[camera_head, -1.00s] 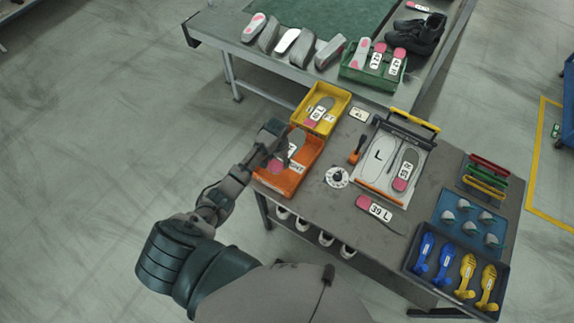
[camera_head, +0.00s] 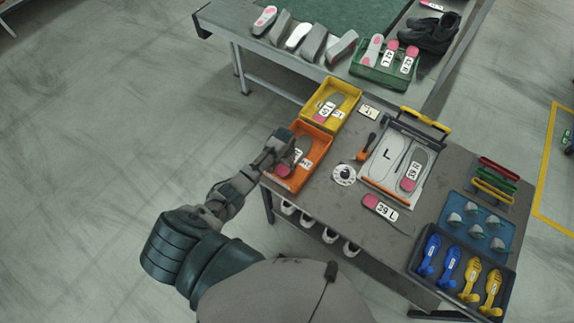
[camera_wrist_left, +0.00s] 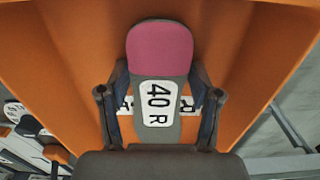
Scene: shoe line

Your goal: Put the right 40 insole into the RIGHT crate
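The right 40 insole, grey with a pink heel and a "40 R" label, shows in the left wrist view (camera_wrist_left: 158,60) and in the head view (camera_head: 284,171). It is inside the walls of the orange RIGHT crate (camera_head: 275,184), in front of a partly hidden white label. Whether it touches the floor cannot be told. My left gripper (camera_head: 286,152) reaches into the crate from the left. Its fingers flank both edges of the insole and appear shut on it. My right gripper is not in view.
A yellow crate (camera_head: 352,91) holding another insole adjoins behind. A dial (camera_head: 344,174) and an orange-handled tool (camera_head: 366,149) are to the right. Beyond are a white L tray (camera_head: 379,163) and a loose 39 L insole (camera_head: 380,207). A green crate (camera_head: 361,72) stands on the rear table.

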